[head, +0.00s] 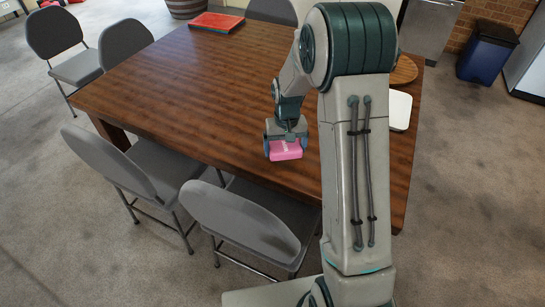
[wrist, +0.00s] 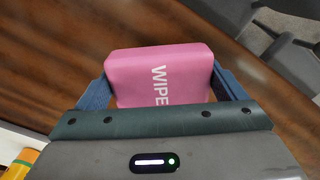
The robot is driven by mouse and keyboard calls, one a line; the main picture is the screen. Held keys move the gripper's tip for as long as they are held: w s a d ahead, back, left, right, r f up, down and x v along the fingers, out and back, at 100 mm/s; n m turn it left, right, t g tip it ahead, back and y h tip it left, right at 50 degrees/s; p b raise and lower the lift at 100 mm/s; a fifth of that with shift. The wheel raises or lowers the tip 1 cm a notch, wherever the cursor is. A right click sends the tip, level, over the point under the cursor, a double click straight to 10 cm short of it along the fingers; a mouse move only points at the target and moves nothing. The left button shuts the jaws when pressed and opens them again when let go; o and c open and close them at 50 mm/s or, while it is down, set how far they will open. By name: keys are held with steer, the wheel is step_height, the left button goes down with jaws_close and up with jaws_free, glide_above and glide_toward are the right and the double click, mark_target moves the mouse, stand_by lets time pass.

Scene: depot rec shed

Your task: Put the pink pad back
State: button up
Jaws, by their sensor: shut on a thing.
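The pink pad (head: 286,150) is a small pink block at the near edge of the wooden table (head: 190,90). In the wrist view the pink pad (wrist: 185,75) shows the white letters "WIPE" on its face. My gripper (head: 286,138) is shut on it, with one blue finger at each side of the pad in the wrist view (wrist: 165,85). I cannot tell whether the pad touches the table or hangs just above it.
A red flat box (head: 217,22) lies at the table's far end. A white item (head: 400,110) and a round wooden piece (head: 404,69) sit on the right side, partly behind my arm. Grey chairs (head: 245,215) line the near side. The table's middle is clear.

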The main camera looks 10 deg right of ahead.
mark_target(282, 145)
steer(key=s+d+r+m+b, duration=0.1)
steer(key=d+r+m+b, duration=0.15)
steer(key=d, duration=0.25)
steer(key=s+d+r+m+b, duration=0.1)
steer(key=d+r+m, duration=0.1)
steer(key=d+m, duration=0.25)
steer(key=w+a+f, duration=0.1)
steer(key=a+f, duration=0.1)
steer(key=a, duration=0.1)
steer(key=w+a+f+p, duration=0.1)
steer(key=w+a+f, duration=0.1)
steer(key=a, duration=0.1)
steer(key=w+a+f, duration=0.1)
steer(key=a+f, duration=0.1)
steer(key=a, duration=0.2)
steer(key=shift+w+f+p, duration=0.2)
steer(key=shift+w+p, duration=0.1)
steer(key=shift+w, duration=0.1)
steer(key=shift+f, duration=2.1)
steer(key=o, duration=0.6)
steer(key=shift+o, duration=0.4)
